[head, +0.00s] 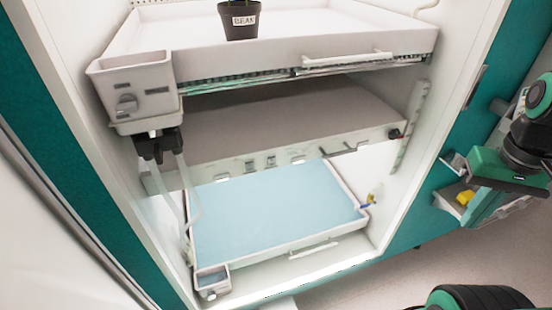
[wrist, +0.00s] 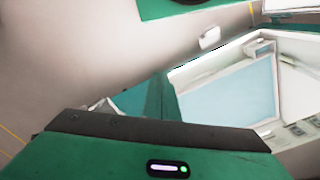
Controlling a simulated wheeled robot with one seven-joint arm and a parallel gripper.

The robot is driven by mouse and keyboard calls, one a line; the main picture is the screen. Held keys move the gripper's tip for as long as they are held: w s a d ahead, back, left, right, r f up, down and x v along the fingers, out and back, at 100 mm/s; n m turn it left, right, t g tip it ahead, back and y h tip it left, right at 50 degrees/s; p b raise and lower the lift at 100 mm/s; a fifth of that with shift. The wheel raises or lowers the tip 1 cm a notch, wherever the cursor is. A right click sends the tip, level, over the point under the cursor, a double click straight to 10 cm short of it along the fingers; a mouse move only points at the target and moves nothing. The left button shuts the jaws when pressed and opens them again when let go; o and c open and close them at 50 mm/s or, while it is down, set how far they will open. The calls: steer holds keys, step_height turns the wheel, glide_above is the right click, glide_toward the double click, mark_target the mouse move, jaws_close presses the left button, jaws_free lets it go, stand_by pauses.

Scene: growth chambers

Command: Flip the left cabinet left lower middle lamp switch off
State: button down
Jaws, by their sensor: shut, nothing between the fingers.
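The open cabinet (head: 48,70) fills the head view. Under its middle shelf (head: 290,112) runs a pale front rail (head: 225,172) with small switches. One switch (head: 248,167) sits left of a similar one (head: 271,161); their lever positions are too small to tell. The space below the rail is brightly lit. My gripper (head: 478,192) is at the right, outside the cabinet, well apart from the switches. It is shut and empty; its fingertips are hard to make out. In the wrist view its green body crosses the bottom, and the cabinet's blue-floored tray (wrist: 232,100) shows beyond.
A white upper tray (head: 260,58) bears a dark labelled pot (head: 239,20). A reservoir box (head: 135,92) with a knob and tubes hangs at the left. A lower blue-floored tray (head: 342,190) lies below the rail. A dark knob (head: 394,134) sits at the rail's right end.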

mark_target(276, 159)
steer(key=w+a+r+n+t, duration=0.2)
steer(key=w+a+n+t, duration=0.1)
steer(key=w+a+n, duration=1.7)
steer(key=s+a+n+t+y, duration=0.1)
steer(key=a+n, duration=0.4)
steer(key=a, duration=1)
steer(key=shift+s+n+y, duration=0.3)
steer(key=shift+s, duration=0.05)
steer(key=shift+f, duration=0.15)
steer(key=shift+w+a+f, duration=0.4)
steer(key=shift+w+f, duration=0.9)
steer(key=shift+f, duration=0.1)
steer(key=shift+w+a+f, duration=0.35)
steer(key=shift+w+f, duration=0.95)
steer(key=shift+f, duration=0.15)
steer(key=shift+w+a+f, duration=0.4)
steer(key=shift+w+f, duration=0.9)
steer(key=shift+f, duration=0.1)
steer(key=shift+d, duration=0.1)
